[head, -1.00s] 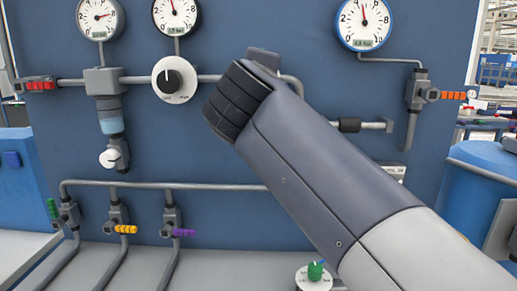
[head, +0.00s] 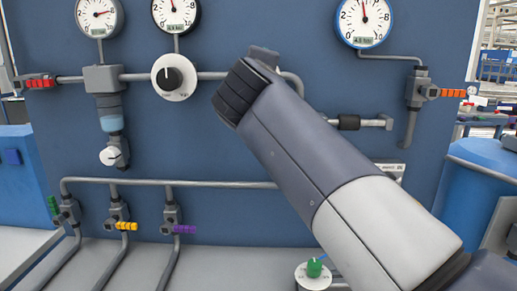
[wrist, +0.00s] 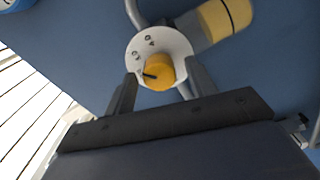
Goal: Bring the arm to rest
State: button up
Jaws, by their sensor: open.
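My arm (head: 310,165) reaches from the lower right toward the middle of the blue panel in the head view, its dark end near the pipes. My gripper is hidden behind the arm in that view. In the wrist view my gripper (wrist: 162,88) is open, with its two dark fingers spread. A yellow knob (wrist: 158,74) on a round white dial plate (wrist: 143,48) appears between the fingers. I cannot tell how far the knob is from them. I see nothing held.
The blue panel (head: 330,90) carries gauges, pipes and valves. A white dial with a black knob (head: 174,78) is left of my arm. A green-knobbed dial (head: 315,272) sits below it. An orange-handled valve (head: 432,92) is at the right. A blue tank (head: 480,185) stands far right.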

jog(key=s+b, duration=0.1)
jog(key=s, duration=0.9)
jog(key=w+p, duration=0.1)
jog(key=w, duration=0.4)
jog(key=w+p, duration=0.1)
jog(key=w, duration=0.5)
jog(key=shift+w+d+r, duration=0.1)
jog(key=shift+w+r, duration=0.05)
jog(key=shift+r, duration=0.05)
jog(key=n+p, duration=0.2)
jog(key=shift+s+r+n, duration=0.1)
jog(key=shift+s+n, duration=0.1)
jog(key=shift+n, duration=0.1)
jog(key=shift+w+n+p, duration=0.1)
jog(key=shift+n+p, duration=0.7)
jog(key=shift+n, duration=0.3)
jog(key=n+p, duration=0.5)
jog(key=shift+n, duration=0.4)
jog(key=n+p, duration=0.5)
jog(key=shift+n, duration=0.3)
jog(key=shift+n+p, duration=1.15)
jog(key=shift+n, duration=0.05)
jog(key=shift+f+n+p, duration=0.3)
jog(key=shift+n+p, duration=0.2)
jog(key=shift+n, duration=0.2)
